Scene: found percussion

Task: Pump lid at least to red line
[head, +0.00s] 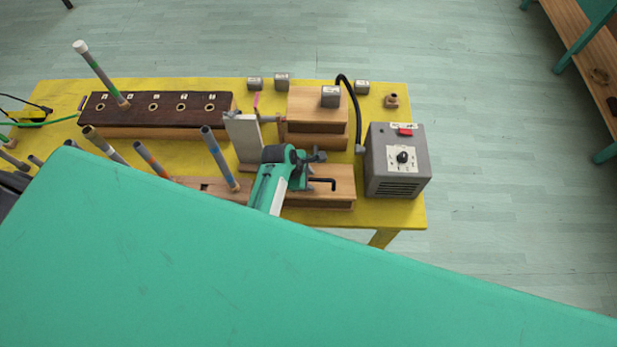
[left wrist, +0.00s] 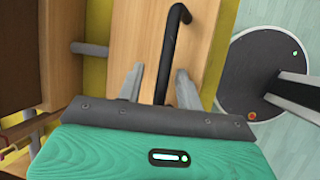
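A wooden box (head: 338,201) lies along the front of the yellow table, with a black bent handle (head: 324,182) on it. The left wrist view shows this handle as a black rod (left wrist: 170,50) over pale wood. My left gripper (head: 318,156) is at the box. Its two grey fingers (left wrist: 158,88) are apart, one on each side of the rod, with gaps visible. I cannot tell which part is the lid, nor make out a red line. My right gripper is not in view.
A grey box with a dial and red switch (head: 405,132) stands right of the handle. A grey upright plate (head: 243,136) is left of the block. A dark holed board (head: 170,108) and several tubes (head: 220,158) fill the left. Small grey weights (head: 281,81) sit behind.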

